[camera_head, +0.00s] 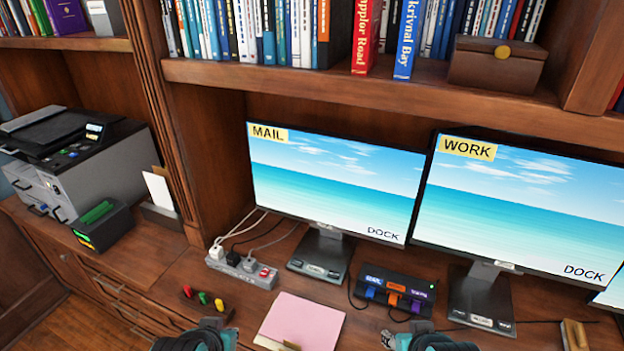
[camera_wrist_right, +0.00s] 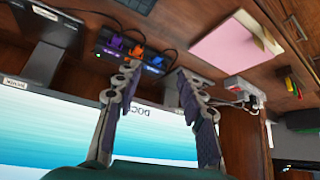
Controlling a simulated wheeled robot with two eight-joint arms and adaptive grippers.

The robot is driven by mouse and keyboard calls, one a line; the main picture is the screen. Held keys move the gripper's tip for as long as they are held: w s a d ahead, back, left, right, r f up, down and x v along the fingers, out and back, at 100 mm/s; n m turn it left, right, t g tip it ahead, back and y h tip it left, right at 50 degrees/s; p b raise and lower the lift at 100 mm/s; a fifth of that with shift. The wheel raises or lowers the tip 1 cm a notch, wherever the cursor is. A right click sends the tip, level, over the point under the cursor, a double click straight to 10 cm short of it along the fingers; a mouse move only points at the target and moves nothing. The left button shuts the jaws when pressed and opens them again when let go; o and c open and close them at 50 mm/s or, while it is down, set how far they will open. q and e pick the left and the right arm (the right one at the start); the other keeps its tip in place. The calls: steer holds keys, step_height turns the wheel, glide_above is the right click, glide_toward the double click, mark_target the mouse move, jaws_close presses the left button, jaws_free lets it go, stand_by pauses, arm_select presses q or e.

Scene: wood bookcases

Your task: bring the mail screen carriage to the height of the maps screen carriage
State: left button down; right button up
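The mail screen (camera_head: 335,185) stands upright under the shelf, showing a beach picture, a yellow MAIL label and the word DOCK. Its dark stand (camera_head: 322,257) rests on the desk; the carriage behind the screen is hidden. Only a sliver of another screen (camera_head: 611,293) shows at the right edge; its label is out of view, so I cannot tell if it is the maps screen. My left gripper (camera_head: 196,338) and right gripper (camera_head: 418,338) are cut off by the bottom edge. In the right wrist view, the right gripper (camera_wrist_right: 157,78) is open and empty, its fingers spread before an upside-down screen.
The work screen (camera_head: 520,215) stands right of the mail screen. A dock box (camera_head: 394,291), pink folder (camera_head: 302,320), power strip (camera_head: 240,267) and coloured-peg block (camera_head: 204,303) occupy the desk. A shelf (camera_head: 300,76) overhangs the screens. A printer (camera_head: 75,155) stands at left.

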steer(key=shift+a, duration=0.1)
steer(key=shift+c, duration=0.3)
jaws_close()
steer(key=w+d+r+m+t+h+p, duration=0.1)
steer(key=w+r+m+t+h+p, duration=0.15)
steer(key=w+r+p, duration=1.1)
steer(key=w+d+r+m+t+h+p, duration=0.1)
steer(key=w+r+m+t+h+p, duration=0.2)
steer(key=w+r+p, duration=1)
steer(key=w+d+n+t+b, duration=0.1)
steer(key=w+d+b, duration=0.2)
steer(key=w, duration=0.3)
steer(key=shift+w+d+r+b, duration=0.2)
steer(key=shift+w+b, duration=0.1)
steer(key=shift+b, duration=0.3)
